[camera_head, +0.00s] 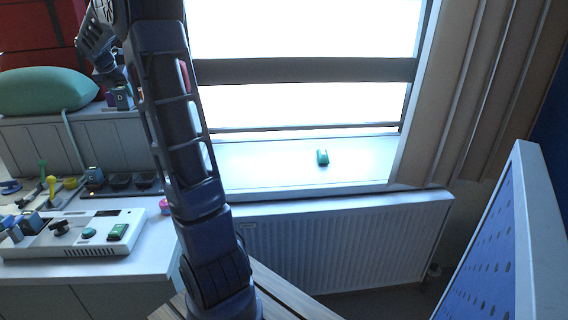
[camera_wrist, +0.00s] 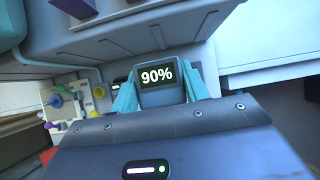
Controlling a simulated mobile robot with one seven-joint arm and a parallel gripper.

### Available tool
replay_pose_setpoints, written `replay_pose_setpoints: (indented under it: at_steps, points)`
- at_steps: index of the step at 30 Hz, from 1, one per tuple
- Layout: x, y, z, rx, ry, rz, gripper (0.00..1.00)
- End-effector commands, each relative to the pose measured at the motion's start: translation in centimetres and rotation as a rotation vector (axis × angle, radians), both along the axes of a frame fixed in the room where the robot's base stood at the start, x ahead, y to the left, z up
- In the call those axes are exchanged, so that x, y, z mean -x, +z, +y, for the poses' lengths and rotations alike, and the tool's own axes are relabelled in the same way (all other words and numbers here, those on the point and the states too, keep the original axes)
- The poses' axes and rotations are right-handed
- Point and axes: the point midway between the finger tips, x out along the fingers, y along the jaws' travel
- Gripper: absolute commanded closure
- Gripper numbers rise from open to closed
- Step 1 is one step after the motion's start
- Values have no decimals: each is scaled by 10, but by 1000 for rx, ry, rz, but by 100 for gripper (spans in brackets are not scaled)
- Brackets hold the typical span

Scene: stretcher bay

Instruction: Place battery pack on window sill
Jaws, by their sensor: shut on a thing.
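My gripper (camera_wrist: 159,70) is shut on a dark battery pack (camera_wrist: 157,94) whose small screen reads 90%. Its teal fingers press on the left and right sides of the pack in the wrist view. In the head view my gripper is at the upper left, near the shelf, and I cannot clearly make out the pack there. The white window sill (camera_head: 262,165) lies below the bright window, right of my arm. A small green object (camera_head: 322,157) stands on the sill.
A shelf at left holds a green cushion (camera_head: 48,91) and small blocks (camera_head: 122,98). Below it are dark slots (camera_head: 120,182) and a white console (camera_head: 75,234). A radiator (camera_head: 335,243) is under the sill. A curtain (camera_head: 480,90) and blue panel (camera_head: 500,245) stand at right. Most of the sill is clear.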

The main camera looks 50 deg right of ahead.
Motion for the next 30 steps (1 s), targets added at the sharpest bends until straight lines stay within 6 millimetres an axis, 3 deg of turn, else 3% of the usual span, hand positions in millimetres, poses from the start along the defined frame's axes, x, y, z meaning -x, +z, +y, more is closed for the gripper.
replay_pose_setpoints:
  at_steps: [1, 6, 14, 23, 30]
  points:
    - [-1, 22, 0, 0, 0, -7, 92]
    - [0, 75, 0, 0, 0, -5, 92]
    - [0, 131, -1, 1, -2, -2, 92]
    - [-10, 129, -69, 2, -65, 2, 92]
    - [-12, 130, -155, 2, -139, 4, 92]
